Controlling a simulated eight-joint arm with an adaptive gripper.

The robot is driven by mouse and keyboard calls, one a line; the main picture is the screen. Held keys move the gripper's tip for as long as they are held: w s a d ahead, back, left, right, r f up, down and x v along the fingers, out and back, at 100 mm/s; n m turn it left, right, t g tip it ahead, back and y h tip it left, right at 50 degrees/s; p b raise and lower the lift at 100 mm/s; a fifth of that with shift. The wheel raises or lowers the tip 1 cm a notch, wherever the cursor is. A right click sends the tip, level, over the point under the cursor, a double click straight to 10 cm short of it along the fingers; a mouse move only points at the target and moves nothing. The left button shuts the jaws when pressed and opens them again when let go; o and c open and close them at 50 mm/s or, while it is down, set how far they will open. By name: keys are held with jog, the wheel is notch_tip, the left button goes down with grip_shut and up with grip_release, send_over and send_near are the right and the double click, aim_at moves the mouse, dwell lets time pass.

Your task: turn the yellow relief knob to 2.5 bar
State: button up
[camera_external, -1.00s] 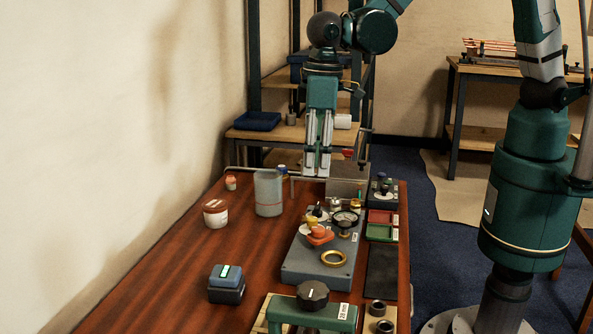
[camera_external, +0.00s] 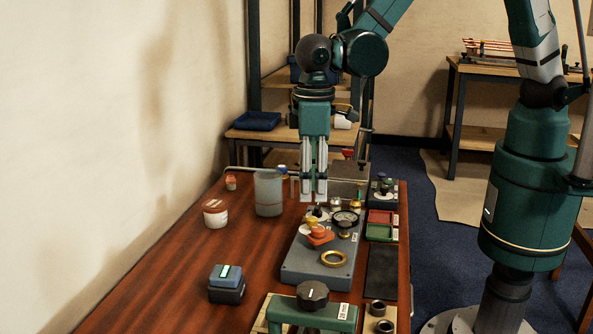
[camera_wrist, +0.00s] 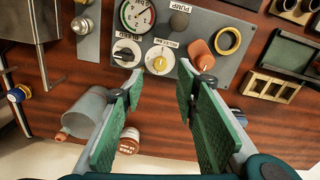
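The yellow relief knob (camera_wrist: 159,63) sits on a white round dial plate on the grey panel (camera_wrist: 195,20), ahead of my fingertips in the wrist view. Its exact setting is too small to read. In the external view the yellow knob (camera_external: 309,224) is partly hidden beside the orange knob. A pressure gauge (camera_wrist: 137,14) with a white face is also on the panel; it shows in the external view (camera_external: 345,217). My gripper (camera_wrist: 170,86) is open and empty, with a wide gap between its fingers. In the external view my gripper (camera_external: 313,199) points down above the panel's far end, apart from the knob.
A black knob (camera_wrist: 125,53) on a white plate stands close beside the yellow one. An orange knob (camera_wrist: 202,55) and a brass ring (camera_wrist: 228,41) are on the other side. A translucent beaker (camera_external: 268,193) stands left of the panel.

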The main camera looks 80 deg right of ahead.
aim_at(312, 217)
jog(key=shift+f+b, duration=0.7)
jog(key=shift+f, duration=3.05)
jog(key=c, duration=0.9)
